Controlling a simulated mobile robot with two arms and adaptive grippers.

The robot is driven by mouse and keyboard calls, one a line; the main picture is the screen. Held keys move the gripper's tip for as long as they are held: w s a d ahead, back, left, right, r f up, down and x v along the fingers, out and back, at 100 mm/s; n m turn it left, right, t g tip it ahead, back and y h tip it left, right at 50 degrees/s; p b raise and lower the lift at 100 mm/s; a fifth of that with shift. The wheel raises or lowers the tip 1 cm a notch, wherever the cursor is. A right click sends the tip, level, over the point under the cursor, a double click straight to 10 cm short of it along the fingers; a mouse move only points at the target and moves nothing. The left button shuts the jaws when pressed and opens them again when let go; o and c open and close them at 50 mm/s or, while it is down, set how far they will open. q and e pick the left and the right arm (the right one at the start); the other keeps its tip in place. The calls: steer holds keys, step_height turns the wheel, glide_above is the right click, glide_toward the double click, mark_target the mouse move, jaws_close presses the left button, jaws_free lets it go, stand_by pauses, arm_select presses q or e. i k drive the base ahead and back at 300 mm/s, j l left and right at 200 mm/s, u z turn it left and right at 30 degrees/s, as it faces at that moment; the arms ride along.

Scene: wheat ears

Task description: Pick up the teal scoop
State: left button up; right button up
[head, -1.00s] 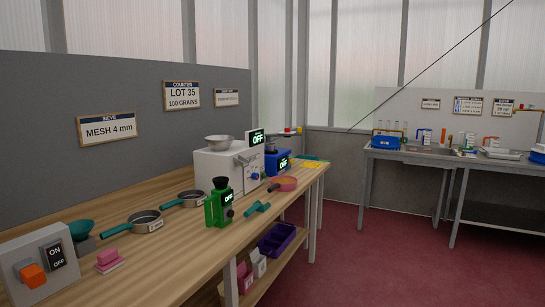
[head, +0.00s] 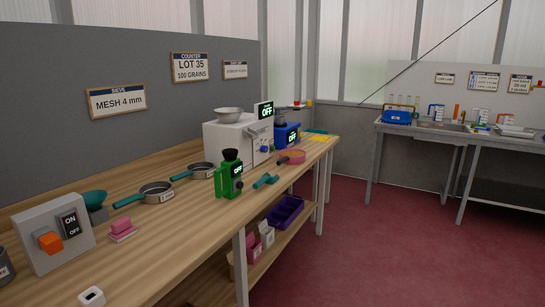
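A small teal tool (head: 266,181), which looks like the teal scoop, lies on the wooden bench near its front edge. It is just right of the green device (head: 230,177) and in front of the grey machine. It is small in the picture, so its exact shape is hard to tell. A teal bowl-shaped piece (head: 92,197) sits on a grey base farther left on the bench. Neither of my grippers shows in the head view.
The wooden bench (head: 140,235) also holds two pans with teal handles (head: 156,193), a pink block (head: 121,227), a switch box (head: 55,236) and a grey machine (head: 226,142). A purple bin (head: 285,211) sits on the shelf below. The red floor (head: 350,250) to the right is clear.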

mark_target(267, 178)
steer(key=i+l+u, duration=0.1)
steer(key=u, duration=0.35)
steer(key=i+l+u, duration=0.2)
steer(key=u, duration=0.25)
steer(key=i, duration=0.1)
